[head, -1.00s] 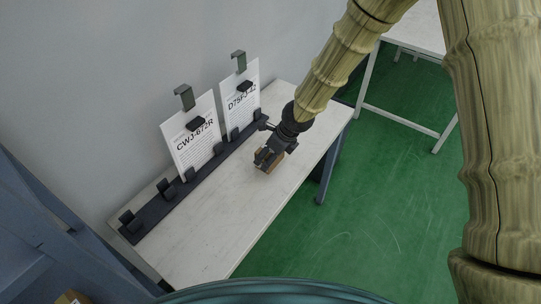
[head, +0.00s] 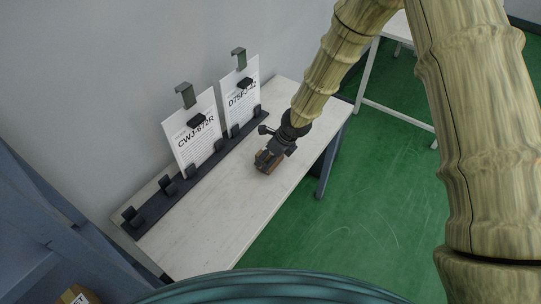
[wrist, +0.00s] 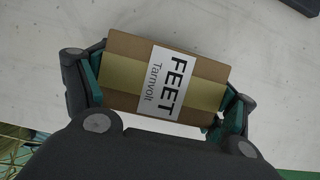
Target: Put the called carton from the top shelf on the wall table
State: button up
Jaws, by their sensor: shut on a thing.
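My gripper (head: 270,153) is over the wall table (head: 205,225), near the middle of its top. In the wrist view my gripper (wrist: 160,92) has its two fingers on the ends of a brown carton (wrist: 125,52). The carton has a tan tape band and a white label reading "FEET Tarnvolt". In the head view the carton (head: 266,168) is mostly covered by the gripper and sits at or just above the tabletop. I cannot tell whether it touches the table.
Two sheets, "CWJ-672R" (head: 195,140) and "D75FJ-42" (head: 240,90), stand in a dark clip rail (head: 160,207) along the wall. A blue shelf frame (head: 70,240) is at left, with another carton (head: 75,296) low in it. A second white table (head: 410,115) stands at right.

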jog(key=o, duration=1.1)
jog(key=shift+r+p, duration=0.2)
jog(key=shift+p, duration=0.15)
jog(key=b+v, duration=0.2)
jog(key=v, duration=1)
